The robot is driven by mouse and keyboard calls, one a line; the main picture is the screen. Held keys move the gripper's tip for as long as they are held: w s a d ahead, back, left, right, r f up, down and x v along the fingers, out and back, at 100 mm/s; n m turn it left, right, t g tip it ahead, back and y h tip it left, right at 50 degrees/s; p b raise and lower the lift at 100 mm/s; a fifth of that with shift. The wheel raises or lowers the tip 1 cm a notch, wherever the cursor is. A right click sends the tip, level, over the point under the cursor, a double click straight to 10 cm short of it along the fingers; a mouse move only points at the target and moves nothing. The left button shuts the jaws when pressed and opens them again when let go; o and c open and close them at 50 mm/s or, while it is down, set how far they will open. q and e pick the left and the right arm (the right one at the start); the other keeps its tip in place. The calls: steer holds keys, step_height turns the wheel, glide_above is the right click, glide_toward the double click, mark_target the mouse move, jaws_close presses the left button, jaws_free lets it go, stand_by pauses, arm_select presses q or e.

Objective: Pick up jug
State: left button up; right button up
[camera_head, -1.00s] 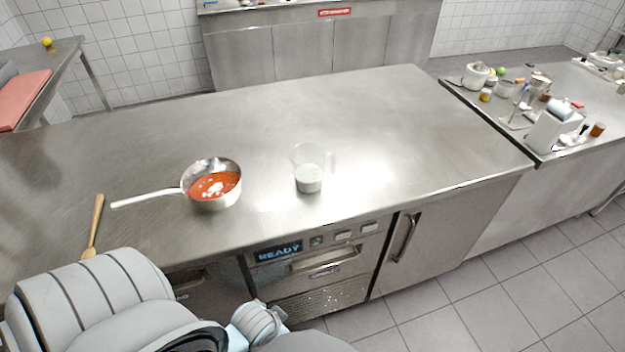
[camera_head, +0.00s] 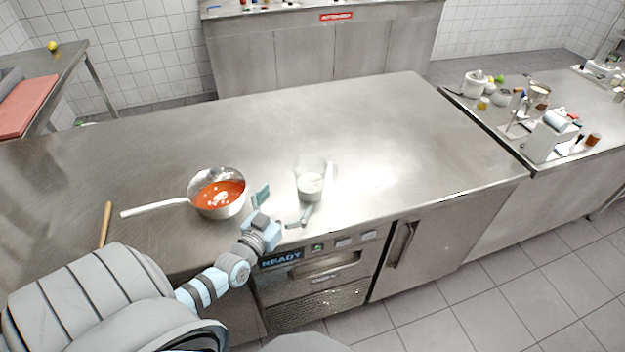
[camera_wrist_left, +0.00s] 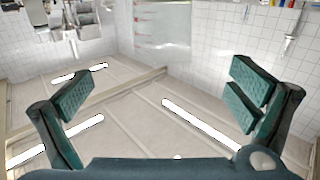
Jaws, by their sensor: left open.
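The jug (camera_head: 310,186) is clear, with white liquid in its lower part and a handle on its right side. It stands upright on the steel counter (camera_head: 400,130), near the front edge, in the head view. My left gripper (camera_head: 281,206) is at the counter's front edge, between the pan and the jug. Its fingers are spread with nothing between them, and one fingertip is close to the jug's lower front. I cannot tell whether they touch. The left wrist view shows both green finger pads (camera_wrist_left: 160,105) wide apart. My right gripper is not in view.
A steel pan (camera_head: 217,193) with red sauce stands just left of my left gripper, its handle pointing left. A wooden utensil (camera_head: 105,224) lies farther left. The counter behind and right of the jug is clear. Another counter (camera_head: 560,85) at right holds several items.

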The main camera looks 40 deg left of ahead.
mark_target(304, 180)
arm_select(q)
steer(key=w+b, duration=0.1)
steer(key=w, duration=0.1)
steer(key=w+b, duration=0.1)
steer(key=w, duration=0.2)
steer(key=w+a+b, duration=0.1)
steer(key=w, duration=0.2)
steer(key=shift+w+f, duration=0.15)
steer(key=shift+w, duration=0.1)
steer(key=w+b, duration=0.1)
steer(key=w, duration=0.1)
steer(key=w+a+b, duration=0.1)
steer(key=w+b, duration=0.1)
steer(key=shift+a, duration=0.15)
steer(key=shift+w+b, duration=0.35)
steer(key=shift+w+r, duration=0.1)
steer(key=shift+r, duration=0.15)
steer(key=shift+r, duration=0.1)
steer(key=c, duration=1.5)
